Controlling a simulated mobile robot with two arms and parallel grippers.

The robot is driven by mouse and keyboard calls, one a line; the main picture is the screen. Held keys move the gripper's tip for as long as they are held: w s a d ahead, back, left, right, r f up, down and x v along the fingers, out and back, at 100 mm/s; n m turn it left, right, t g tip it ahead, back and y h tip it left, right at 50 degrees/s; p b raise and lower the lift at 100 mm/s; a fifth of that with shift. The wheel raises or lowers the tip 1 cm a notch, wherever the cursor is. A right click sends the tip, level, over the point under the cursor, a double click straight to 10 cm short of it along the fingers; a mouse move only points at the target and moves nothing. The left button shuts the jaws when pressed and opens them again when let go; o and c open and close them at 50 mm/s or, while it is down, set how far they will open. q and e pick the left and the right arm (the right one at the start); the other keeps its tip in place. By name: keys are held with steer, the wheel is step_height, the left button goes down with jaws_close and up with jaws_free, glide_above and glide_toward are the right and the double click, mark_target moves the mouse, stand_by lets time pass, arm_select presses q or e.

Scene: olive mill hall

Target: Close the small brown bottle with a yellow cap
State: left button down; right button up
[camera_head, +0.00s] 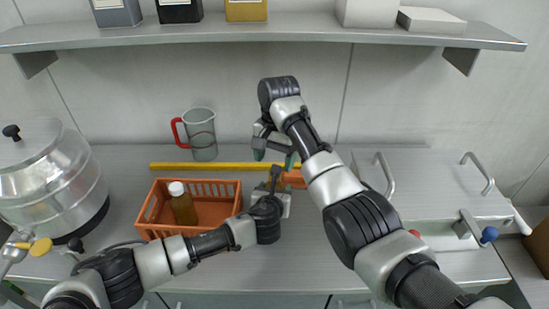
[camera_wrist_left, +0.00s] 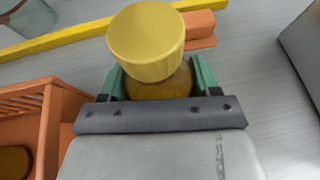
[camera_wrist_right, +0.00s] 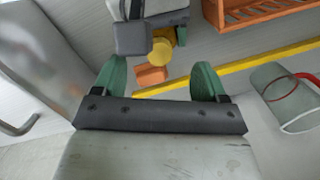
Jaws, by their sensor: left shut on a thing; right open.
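The small brown bottle (camera_wrist_left: 160,86) stands between the green fingers of my left gripper (camera_wrist_left: 160,78), which is shut on it. Its yellow cap (camera_wrist_left: 147,42) sits at the top of the bottle, looking slightly tilted; I cannot tell how tightly it is on. The cap also shows in the right wrist view (camera_wrist_right: 160,52), beyond my open right gripper (camera_wrist_right: 156,82), with nothing between its fingers. In the head view my right gripper (camera_head: 274,156) hangs above and behind my left gripper, and the bottle is mostly hidden by the arms.
An orange block (camera_head: 294,180) lies behind the bottle. An orange basket (camera_head: 222,190) holding a white-capped brown bottle (camera_head: 183,206) stands to the left. A yellow strip (camera_head: 215,166) runs along the back, near a jug with a red handle (camera_head: 201,135). A steel pot (camera_head: 45,180) is far left.

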steer(key=shift+o, duration=1.3)
step_height(320, 180, up, 12)
steer(key=w, duration=0.1)
steer(key=shift+w+d, duration=0.15)
steer(key=shift+d, duration=0.15)
steer(key=shift+f, duration=0.1)
arm_select(q)
steer(key=shift+c, duration=0.8)
jaws_free()
steer(key=v, duration=1)
steer(key=shift+s, duration=0.4)
arm_select(e)
steer(key=shift+f, duration=0.1)
